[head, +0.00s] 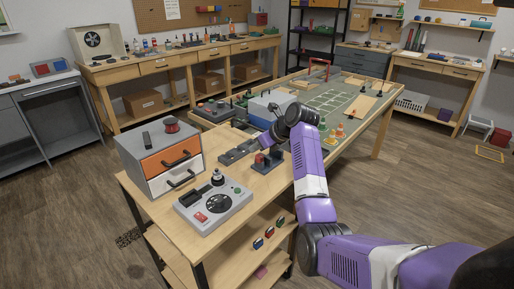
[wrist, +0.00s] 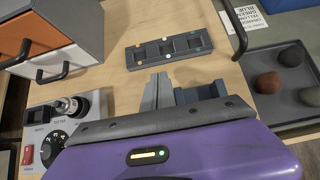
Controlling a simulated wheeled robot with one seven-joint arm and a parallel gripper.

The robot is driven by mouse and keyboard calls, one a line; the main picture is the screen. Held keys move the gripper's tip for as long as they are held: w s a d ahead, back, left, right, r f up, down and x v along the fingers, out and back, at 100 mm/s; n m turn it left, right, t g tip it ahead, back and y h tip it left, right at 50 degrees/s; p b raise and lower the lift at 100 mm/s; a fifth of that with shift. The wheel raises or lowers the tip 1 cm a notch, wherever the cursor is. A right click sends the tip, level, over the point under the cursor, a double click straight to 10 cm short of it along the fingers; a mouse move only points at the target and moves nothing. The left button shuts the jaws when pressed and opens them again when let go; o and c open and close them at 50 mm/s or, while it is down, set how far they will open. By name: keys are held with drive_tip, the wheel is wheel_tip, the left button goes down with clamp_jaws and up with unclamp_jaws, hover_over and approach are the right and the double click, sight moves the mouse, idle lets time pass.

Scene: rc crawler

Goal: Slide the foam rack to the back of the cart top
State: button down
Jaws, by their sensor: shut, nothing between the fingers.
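The foam rack (wrist: 168,48) is a dark grey bar with a row of square pockets and small coloured dots. It lies flat on the wooden cart top (wrist: 118,84), ahead of my gripper (wrist: 165,88) in the wrist view. My gripper's grey fingers are together and empty, pointing toward the rack's near long side. A strip of wood shows between the fingertips and the rack, so they look apart. In the head view the rack (head: 238,152) lies right of the drawer box, near the cart's far edge, and my purple arm reaches in from the right; its fingertips are hard to make out.
An orange-and-white drawer box (head: 165,160) and a grey control panel (head: 213,204) stand left on the cart. A dark blue-grey stand (wrist: 208,92) is close right of my fingers. A tray (wrist: 265,110) with dark balls lies further right. Wood left of the rack is clear.

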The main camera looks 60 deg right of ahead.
sight(241, 156)
drive_tip(key=x, duration=0.7)
drive_tip(key=shift+r, duration=0.1)
